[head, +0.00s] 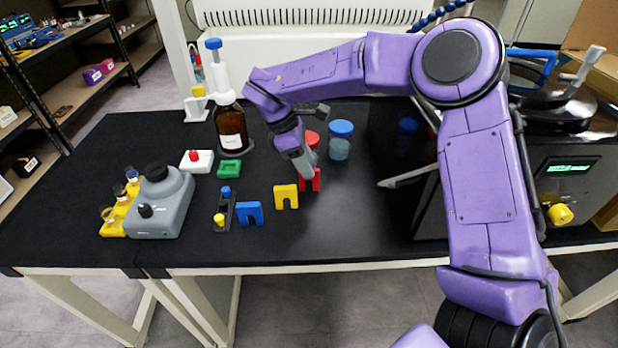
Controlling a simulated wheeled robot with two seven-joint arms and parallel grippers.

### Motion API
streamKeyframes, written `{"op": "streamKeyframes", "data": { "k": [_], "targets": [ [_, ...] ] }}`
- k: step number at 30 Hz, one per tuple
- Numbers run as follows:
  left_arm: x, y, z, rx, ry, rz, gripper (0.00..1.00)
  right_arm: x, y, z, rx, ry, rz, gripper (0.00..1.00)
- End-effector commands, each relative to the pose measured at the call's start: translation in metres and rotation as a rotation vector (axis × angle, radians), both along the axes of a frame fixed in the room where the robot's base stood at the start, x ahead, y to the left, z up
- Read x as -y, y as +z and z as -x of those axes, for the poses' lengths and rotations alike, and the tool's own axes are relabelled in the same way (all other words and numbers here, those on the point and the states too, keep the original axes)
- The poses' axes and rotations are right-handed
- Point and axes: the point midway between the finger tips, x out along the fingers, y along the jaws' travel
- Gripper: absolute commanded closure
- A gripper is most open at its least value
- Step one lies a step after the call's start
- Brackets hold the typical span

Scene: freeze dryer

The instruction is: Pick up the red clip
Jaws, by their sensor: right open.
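The red clip (311,183) stands on the black bench top, to the right of and a little behind the yellow clip. My right gripper (304,170) points down over it, with the fingertips at its upper left part, so part of the clip is hidden. The gripper is open. I cannot tell whether the fingers touch the clip. My left gripper is not in view.
A yellow clip (285,194), a blue clip (250,211) and a green clip (229,169) lie nearby. A blue-lidded jar (340,148) and a brown bottle (231,130) stand behind. A grey mixer (160,205) is at left. The bench's front right is clear.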

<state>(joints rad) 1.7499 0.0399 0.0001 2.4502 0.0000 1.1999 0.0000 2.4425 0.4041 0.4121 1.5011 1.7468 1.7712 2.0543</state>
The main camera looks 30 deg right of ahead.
Motion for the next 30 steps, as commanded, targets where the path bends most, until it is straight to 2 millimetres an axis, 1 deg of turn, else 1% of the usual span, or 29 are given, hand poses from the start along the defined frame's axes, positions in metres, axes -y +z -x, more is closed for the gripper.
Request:
{"op": "streamKeyframes", "data": {
  "k": [1, 3, 6, 9, 14, 15, 17, 18, 30],
  "targets": [
    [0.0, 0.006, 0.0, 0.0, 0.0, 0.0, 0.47, 0.002, -0.008, 0.0, -0.006, 0.001, 0.0, 0.55],
    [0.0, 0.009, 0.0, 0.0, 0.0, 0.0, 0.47, 0.004, -0.021, 0.0, -0.006, 0.001, 0.0, 0.55],
    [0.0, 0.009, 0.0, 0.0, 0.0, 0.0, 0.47, 0.009, -0.034, 0.003, -0.003, 0.003, 0.0, 0.55],
    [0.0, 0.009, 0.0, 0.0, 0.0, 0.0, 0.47, 0.01, -0.039, 0.003, -0.001, 0.002, 0.0, 0.55],
    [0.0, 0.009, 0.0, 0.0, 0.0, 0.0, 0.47, 0.01, -0.039, 0.003, 0.0, 0.002, 0.001, 0.55],
    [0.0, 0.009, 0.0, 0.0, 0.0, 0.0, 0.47, 0.01, -0.039, 0.003, -0.001, 0.003, 0.001, 0.68],
    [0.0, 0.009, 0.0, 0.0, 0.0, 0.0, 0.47, 0.009, -0.039, 0.003, -0.001, 0.003, 0.001, 0.87],
    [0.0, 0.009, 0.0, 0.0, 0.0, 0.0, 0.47, 0.009, -0.039, 0.003, -0.001, 0.003, 0.001, 1.0],
    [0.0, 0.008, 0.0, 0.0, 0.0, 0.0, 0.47, 0.009, -0.038, 0.003, 0.0, 0.004, 0.001, 1.0]
  ]
}}
